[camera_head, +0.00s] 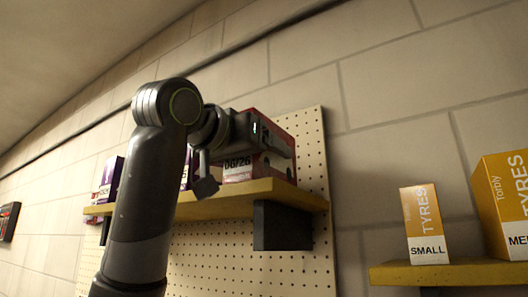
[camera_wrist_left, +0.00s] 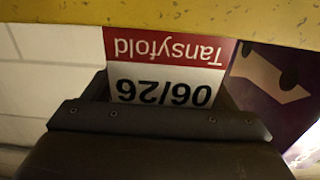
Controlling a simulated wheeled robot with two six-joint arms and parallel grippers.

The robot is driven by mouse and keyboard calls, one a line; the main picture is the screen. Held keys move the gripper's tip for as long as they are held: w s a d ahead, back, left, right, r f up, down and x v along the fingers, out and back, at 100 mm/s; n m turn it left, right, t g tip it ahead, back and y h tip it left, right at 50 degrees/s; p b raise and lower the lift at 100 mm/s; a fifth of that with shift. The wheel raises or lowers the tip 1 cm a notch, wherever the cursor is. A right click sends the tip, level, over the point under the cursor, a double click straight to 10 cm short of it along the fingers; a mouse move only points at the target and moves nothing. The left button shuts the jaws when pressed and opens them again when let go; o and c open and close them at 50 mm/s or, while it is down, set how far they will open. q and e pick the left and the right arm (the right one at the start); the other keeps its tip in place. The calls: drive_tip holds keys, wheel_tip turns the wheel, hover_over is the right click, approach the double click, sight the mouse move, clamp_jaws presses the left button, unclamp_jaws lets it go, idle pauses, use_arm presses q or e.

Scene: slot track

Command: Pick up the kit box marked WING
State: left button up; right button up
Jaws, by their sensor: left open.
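A red and white kit box (camera_head: 238,168) stands on the yellow wall shelf, partly hidden behind my left gripper (camera_head: 246,163). Its label reads "06/26" in the head view. In the left wrist view the box (camera_wrist_left: 165,50) shows upside down, with "Tansyfold" on a red band above "06/26". I cannot read the word WING on any box. My left gripper (camera_wrist_left: 160,98) is open, its dark jaws in front of the label, one to each side of it. I cannot tell whether they touch the box. My right gripper is out of view.
Purple boxes (camera_head: 110,180) stand farther left on the yellow shelf (camera_head: 235,203). A purple box side (camera_wrist_left: 272,90) is close beside the label in the wrist view. Orange TYRES boxes, SMALL (camera_head: 424,225) and a larger one (camera_head: 505,205), stand on a lower right shelf (camera_head: 450,274).

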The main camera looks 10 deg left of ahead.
use_arm(q)
drive_tip(key=shift+s, duration=0.2)
drive_tip(key=shift+w, duration=0.1)
drive_tip(key=c, duration=1.3)
drive_tip(key=shift+r, duration=0.2)
drive_tip(key=shift+r, duration=4.85)
